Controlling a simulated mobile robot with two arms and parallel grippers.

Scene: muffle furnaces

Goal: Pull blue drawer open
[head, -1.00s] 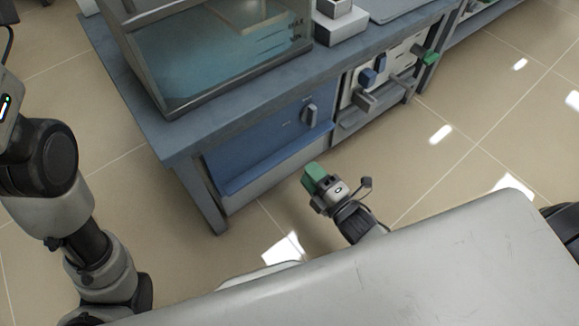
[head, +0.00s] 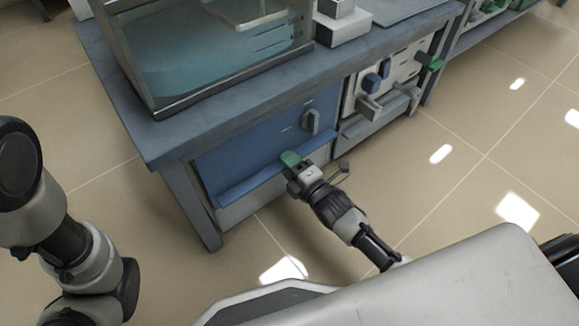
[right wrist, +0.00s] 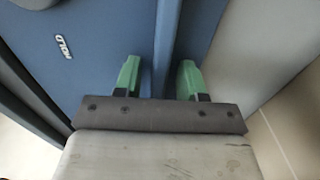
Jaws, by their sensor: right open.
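The blue drawer (head: 245,145) is under the bench, with a long blue lip (head: 245,182) along its lower edge and a grey knob on its front. It appears closed. My right gripper (head: 291,161) is at the right part of this lip, its green fingers pointing at the drawer. In the right wrist view, the open fingers (right wrist: 160,78) stand on either side of the lip (right wrist: 168,42), apart from it as far as I can see. My left gripper is out of view; only part of the left arm shows.
A water tank (head: 205,55) stands on the grey bench top (head: 180,138). To the right of the drawer is a white panel (head: 395,75) with protruding handles. A bench leg (head: 198,205) stands at the left. The tiled floor in front is mostly clear.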

